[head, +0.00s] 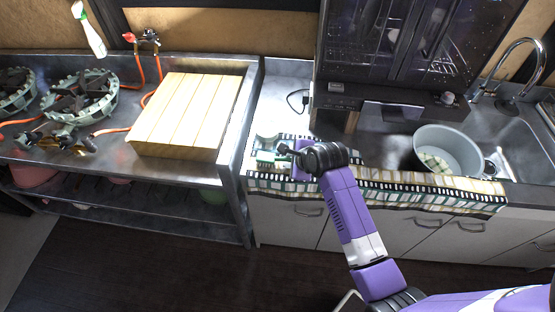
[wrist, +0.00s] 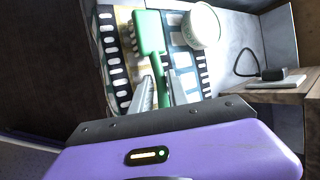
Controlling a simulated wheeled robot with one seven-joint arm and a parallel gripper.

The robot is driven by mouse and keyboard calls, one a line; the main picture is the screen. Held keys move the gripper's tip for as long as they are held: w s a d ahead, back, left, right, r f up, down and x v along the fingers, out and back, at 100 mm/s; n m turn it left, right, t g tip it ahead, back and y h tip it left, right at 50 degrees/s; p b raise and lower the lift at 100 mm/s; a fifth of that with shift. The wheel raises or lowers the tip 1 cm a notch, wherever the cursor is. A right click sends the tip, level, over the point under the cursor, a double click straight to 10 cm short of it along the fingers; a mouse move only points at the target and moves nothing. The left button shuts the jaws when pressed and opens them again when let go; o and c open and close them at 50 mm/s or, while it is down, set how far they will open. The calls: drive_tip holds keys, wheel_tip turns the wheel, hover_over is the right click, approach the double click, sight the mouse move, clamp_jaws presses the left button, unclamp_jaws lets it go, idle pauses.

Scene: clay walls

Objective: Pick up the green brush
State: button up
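The green brush (wrist: 150,32) lies on the patterned cloth, its wide head pointing away from my gripper and its thin handle running back toward it in the wrist view. In the head view a small part of the brush (head: 264,157) shows left of my gripper (head: 283,153); the rest is hard to make out. In the wrist view my gripper (wrist: 162,84) is open. Its two grey fingers lie on either side of the handle, with a gap visible beside it. Whether the fingers are at the handle's height I cannot tell.
A pale cup (wrist: 201,27) stands close to the right of the brush head. The patterned cloth (head: 420,189) runs along the counter's front edge. A grey pot (head: 448,145) sits right, by the sink. A wooden board (head: 188,108) lies on the left bench.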

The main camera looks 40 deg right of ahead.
drive_tip(key=shift+c, duration=0.4)
clamp_jaws()
drive_tip(key=shift+r, duration=0.1)
